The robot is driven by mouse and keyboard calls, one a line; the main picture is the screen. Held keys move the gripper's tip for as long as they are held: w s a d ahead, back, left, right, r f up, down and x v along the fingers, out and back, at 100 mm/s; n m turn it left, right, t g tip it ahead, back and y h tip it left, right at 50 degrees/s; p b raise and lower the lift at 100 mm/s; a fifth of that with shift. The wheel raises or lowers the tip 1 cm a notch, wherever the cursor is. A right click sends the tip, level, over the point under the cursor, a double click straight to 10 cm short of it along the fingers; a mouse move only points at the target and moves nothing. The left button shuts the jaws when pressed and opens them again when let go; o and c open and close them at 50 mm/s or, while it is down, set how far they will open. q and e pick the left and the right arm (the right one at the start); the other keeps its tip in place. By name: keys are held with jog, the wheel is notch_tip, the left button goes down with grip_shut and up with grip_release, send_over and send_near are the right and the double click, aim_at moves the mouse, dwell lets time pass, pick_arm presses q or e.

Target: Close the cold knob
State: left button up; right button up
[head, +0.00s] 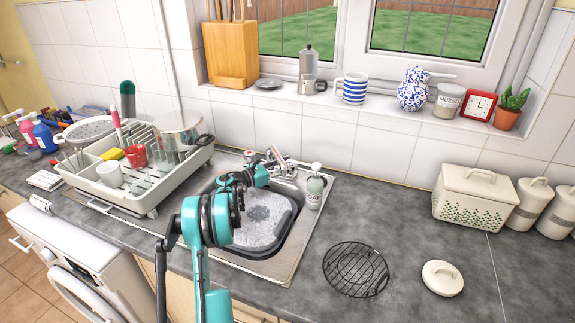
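The sink's metal tap (284,165) stands at the back edge of the sink, below the tiled wall. Small knob-like parts show at its base, but they are too small and too crowded by my arm for me to tell the cold knob apart or read how far it is turned. My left arm comes up from the bottom, left of centre, and reaches over the sink. My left gripper (266,168) is at the tap, close to its left side. Its fingers are too small and partly hidden, so contact and opening are unclear. My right gripper is out of view.
A dark tub (268,232) with soapy water sits in the sink (299,243). A soap bottle (314,188) stands right of the tap. A full dish rack (150,197) is at left. A wire rack (356,269) and lid (442,278) lie on the right counter.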

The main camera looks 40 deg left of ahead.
pick_arm(q)
jog(key=shift+a+m+g+h, duration=0.1)
jog(key=shift+m+g+h, duration=0.5)
jog(key=shift+m+h, duration=0.65)
jog(key=shift+h, duration=0.35)
jog(key=o, duration=1.2)
jog(key=shift+w+n+y, duration=0.1)
jog(key=shift+n+y, duration=0.3)
jog(key=shift+n, duration=0.05)
